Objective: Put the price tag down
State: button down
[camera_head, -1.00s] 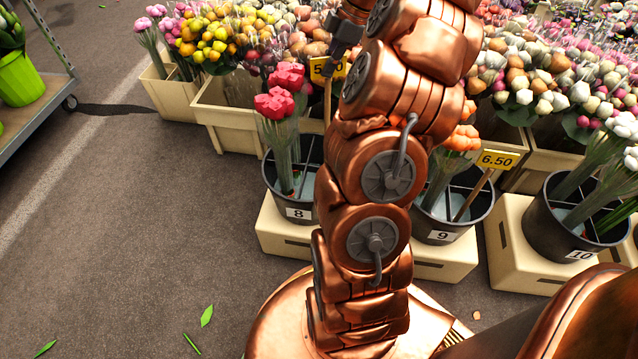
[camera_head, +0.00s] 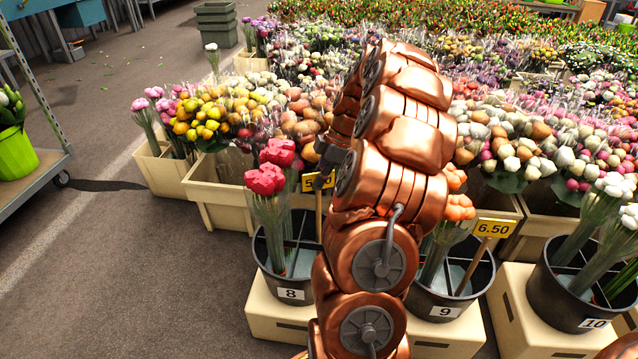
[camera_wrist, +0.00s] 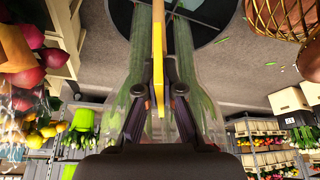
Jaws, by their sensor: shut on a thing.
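A yellow price tag (camera_head: 316,182) on a thin wooden stick stands upright at the back right of the bucket labelled 8 (camera_head: 291,294). My gripper (camera_head: 328,160) is at the tag's upper right, and part of the number is hidden. In the wrist view my gripper (camera_wrist: 160,92) is shut on the tag, seen edge-on as a narrow yellow strip (camera_wrist: 159,45) running toward the dark bucket (camera_wrist: 205,22). The stick's lower end is hidden, so I cannot tell whether it touches the bucket floor. Red tulips (camera_head: 268,180) stand in the bucket's left part.
Bucket 9 (camera_head: 446,312) holds orange tulips and a 6.50 tag (camera_head: 493,228). Crates of flowers fill the area behind. A shelf rack (camera_head: 45,175) stands at left; the floor between is open.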

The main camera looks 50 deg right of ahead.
jog(key=shift+f, duration=0.35)
jog(key=c, duration=1.3)
grip_release()
jog(key=p+v, duration=0.3)
jog(key=v, duration=0.9)
jog(key=shift+a+r, duration=0.1)
jog(key=shift+r, duration=0.15)
